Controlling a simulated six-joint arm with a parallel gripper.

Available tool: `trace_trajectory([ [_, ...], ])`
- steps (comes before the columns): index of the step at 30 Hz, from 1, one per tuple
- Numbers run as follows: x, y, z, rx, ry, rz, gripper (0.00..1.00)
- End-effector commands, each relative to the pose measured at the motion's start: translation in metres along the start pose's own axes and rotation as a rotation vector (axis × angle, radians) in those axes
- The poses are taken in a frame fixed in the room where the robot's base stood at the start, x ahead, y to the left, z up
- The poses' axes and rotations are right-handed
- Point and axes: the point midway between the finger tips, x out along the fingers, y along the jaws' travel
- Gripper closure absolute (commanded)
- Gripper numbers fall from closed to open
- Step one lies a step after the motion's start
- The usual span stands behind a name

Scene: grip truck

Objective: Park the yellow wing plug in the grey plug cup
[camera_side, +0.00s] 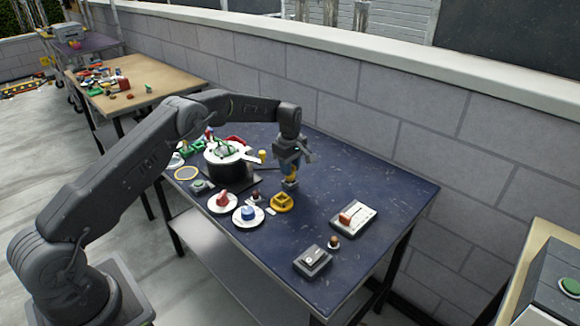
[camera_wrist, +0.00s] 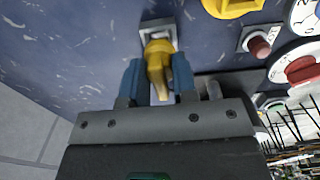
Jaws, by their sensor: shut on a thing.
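The yellow wing plug (camera_wrist: 159,60) is between the blue fingertips of my gripper (camera_wrist: 157,80) in the wrist view. My gripper (camera_side: 291,169) is shut on it and points down at the table. The grey plug cup (camera_wrist: 145,27) is a small square holder directly beyond the plug's far end, which overlaps it in the wrist view. In the side view the cup (camera_side: 289,186) is right under the plug (camera_side: 291,178). The plug's lower end is hidden, so I cannot tell how deep it sits in the cup.
A yellow fixture (camera_side: 282,202) stands close in front of the cup. Round dials with a red knob (camera_side: 222,201) and a blue knob (camera_side: 248,213) lie to the left. A black pot (camera_side: 226,168) stands further left. The dark blue table is clear to the right, up to a slider box (camera_side: 354,217).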

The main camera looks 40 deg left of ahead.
Motion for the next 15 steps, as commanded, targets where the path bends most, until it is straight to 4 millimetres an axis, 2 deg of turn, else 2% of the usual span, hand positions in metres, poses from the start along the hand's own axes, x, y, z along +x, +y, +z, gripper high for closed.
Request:
trace_trajectory([
  [15,0.008,0.0004,-0.0001,0.0,0.0,0.001,1.0],
])
